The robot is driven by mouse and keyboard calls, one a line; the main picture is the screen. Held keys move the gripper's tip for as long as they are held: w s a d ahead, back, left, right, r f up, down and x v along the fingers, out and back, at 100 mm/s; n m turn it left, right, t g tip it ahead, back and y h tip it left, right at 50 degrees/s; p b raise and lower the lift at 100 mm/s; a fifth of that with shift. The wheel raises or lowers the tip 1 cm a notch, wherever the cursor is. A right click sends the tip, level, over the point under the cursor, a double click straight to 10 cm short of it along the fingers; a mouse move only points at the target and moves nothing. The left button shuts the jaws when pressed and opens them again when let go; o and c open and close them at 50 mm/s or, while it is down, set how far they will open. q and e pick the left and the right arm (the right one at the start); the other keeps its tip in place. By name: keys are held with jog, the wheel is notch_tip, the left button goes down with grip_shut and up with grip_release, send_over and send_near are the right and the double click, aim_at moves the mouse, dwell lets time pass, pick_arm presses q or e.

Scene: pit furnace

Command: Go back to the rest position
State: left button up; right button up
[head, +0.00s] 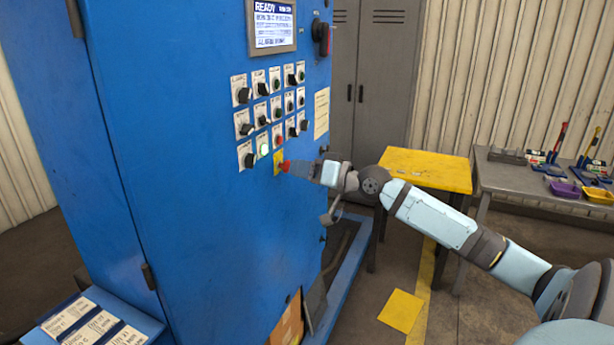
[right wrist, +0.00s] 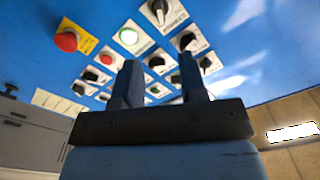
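My right gripper (head: 304,169) is in front of the blue control cabinet (head: 200,200), close to the red mushroom button (head: 285,166) on its yellow plate. In the right wrist view the two fingers of this gripper (right wrist: 160,75) stand apart with nothing between them. There the red button (right wrist: 67,40) is off to the left of the fingers, and a lit green-ringed button (right wrist: 128,36) is above them. In the head view I cannot tell whether the fingertips touch the panel. My left gripper is not in view.
The cabinet has several black knobs (head: 262,88) and a lit screen (head: 272,24). A yellow-topped table (head: 425,168) stands behind my right arm. A grey workbench (head: 515,180) with tools and bins is at the right. Grey lockers (head: 375,80) stand behind. Open floor lies below my right arm.

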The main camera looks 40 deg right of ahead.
jog(key=shift+s+d, duration=0.2)
jog(key=shift+s, duration=0.25)
dwell(0.3)
jog(key=s+a+f+g+h+p, duration=0.1)
jog(key=s+a+f, duration=0.15)
jog(key=f, duration=0.55)
jog(key=s+a+f+n+g, duration=0.1)
jog(key=s+a+f, duration=0.15)
jog(key=f, duration=0.55)
jog(key=s+a+f+g+h+p, duration=0.15)
jog(key=a+f, duration=0.25)
jog(key=f, duration=0.4)
jog(key=s+a+f+n+g+p, duration=0.1)
jog(key=s+a+f, duration=0.6)
jog(key=s+a, duration=0.2)
jog(key=s+a+f+n+g+h+p, duration=0.1)
jog(key=s+a+f+n, duration=0.1)
jog(key=s+a+f, duration=0.6)
jog(key=s+a, duration=0.2)
jog(key=a, duration=0.1)
jog(key=shift+n, duration=0.3)
